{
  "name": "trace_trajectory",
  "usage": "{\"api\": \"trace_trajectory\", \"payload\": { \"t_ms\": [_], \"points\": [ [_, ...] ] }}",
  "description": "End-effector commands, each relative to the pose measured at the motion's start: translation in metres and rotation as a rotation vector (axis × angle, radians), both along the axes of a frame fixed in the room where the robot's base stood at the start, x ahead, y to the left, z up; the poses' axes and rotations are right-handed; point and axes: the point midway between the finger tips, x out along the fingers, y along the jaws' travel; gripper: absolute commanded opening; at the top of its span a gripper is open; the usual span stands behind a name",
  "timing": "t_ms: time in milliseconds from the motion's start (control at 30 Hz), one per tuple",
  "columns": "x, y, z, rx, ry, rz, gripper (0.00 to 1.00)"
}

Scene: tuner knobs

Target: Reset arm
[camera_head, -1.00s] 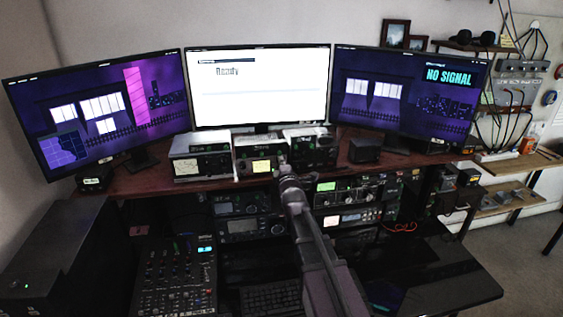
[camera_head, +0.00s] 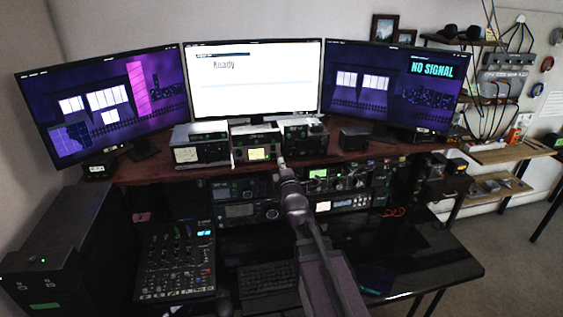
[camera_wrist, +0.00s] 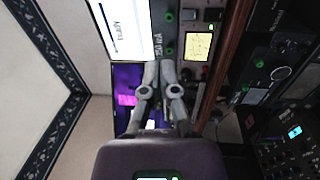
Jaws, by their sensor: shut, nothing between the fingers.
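My gripper (camera_head: 281,162) is at the end of my arm, in the middle of the head view. It is small and dark there, in front of the radio sets on the desk shelf. In the wrist view my gripper (camera_wrist: 158,65) has its two grey fingers brought together at the tips, with nothing held. Behind the fingers are the white screen (camera_wrist: 120,22) and a radio set with a lit yellow display (camera_wrist: 199,46). The picture does not show the gripper touching any set.
Three monitors stand on the red-brown shelf, the middle one (camera_head: 255,80) reading "Ready" and the right one (camera_head: 395,90) "NO SIGNAL". A mixer (camera_head: 176,262) and keyboard (camera_head: 267,278) lie on the black desk (camera_head: 440,262). A dark cabinet (camera_head: 60,245) stands at left. Open floor shows at right.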

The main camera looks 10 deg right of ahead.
Motion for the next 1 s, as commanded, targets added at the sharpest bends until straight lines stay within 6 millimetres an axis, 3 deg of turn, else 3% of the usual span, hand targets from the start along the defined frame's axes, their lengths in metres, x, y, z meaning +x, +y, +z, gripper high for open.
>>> {"api": "trace_trajectory", "payload": {
  "t_ms": [667,867,1000],
  "points": [
    [-0.004,-0.011,-0.003,0.022,0.022,-0.01,0.0],
    [-0.006,-0.01,-0.025,0.132,0.135,-0.011,0.0],
    [-0.013,-0.009,-0.052,0.273,0.275,-0.024,0.0]
  ]
}}
